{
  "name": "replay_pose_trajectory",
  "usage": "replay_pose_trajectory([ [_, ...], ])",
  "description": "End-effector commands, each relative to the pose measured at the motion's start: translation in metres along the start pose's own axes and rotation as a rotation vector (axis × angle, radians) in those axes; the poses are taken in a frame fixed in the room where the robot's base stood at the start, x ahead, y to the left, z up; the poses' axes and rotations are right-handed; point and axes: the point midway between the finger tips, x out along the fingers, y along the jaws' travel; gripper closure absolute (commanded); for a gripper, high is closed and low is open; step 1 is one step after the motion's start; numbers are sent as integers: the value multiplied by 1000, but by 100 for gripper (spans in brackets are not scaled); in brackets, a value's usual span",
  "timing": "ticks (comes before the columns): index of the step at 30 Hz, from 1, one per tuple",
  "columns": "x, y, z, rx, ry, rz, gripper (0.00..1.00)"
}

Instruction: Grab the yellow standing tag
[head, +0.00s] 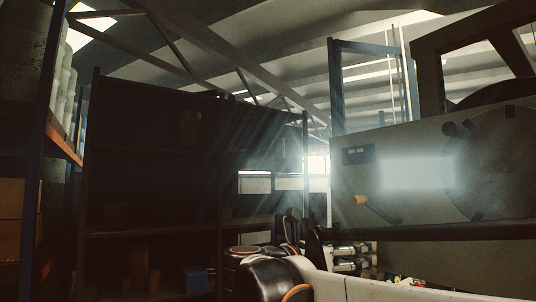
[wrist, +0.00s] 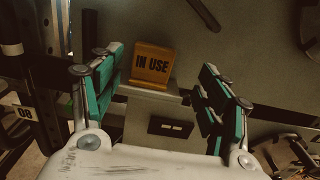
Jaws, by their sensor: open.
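The yellow standing tag (wrist: 152,66) reads "IN USE" and stands upright on a narrow grey ledge (wrist: 150,92) in the wrist view. My gripper (wrist: 161,63) is open, with green pads on both fingers. The tag appears in the gap between the fingers, closer to the left finger, with no clear contact. How far it lies beyond the fingertips is hard to judge.
A dark shelf rack (head: 150,180) stands at left. In the wrist view, a dark slotted plate (wrist: 171,127) is below the ledge and a dark bar (wrist: 203,14) above right.

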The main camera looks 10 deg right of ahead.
Motion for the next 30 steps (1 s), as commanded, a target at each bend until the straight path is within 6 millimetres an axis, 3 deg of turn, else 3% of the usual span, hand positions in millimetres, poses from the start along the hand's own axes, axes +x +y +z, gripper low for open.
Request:
replay_pose_trajectory([
  [3,15,2,1,0,0,-2,30],
  [10,29,4,1,1,1,-2,30],
  [19,68,9,1,1,1,-1,30],
  [28,73,9,-1,1,1,2,30],
  [29,73,9,-1,1,1,2,32],
  [30,73,9,-1,1,1,2,41],
])
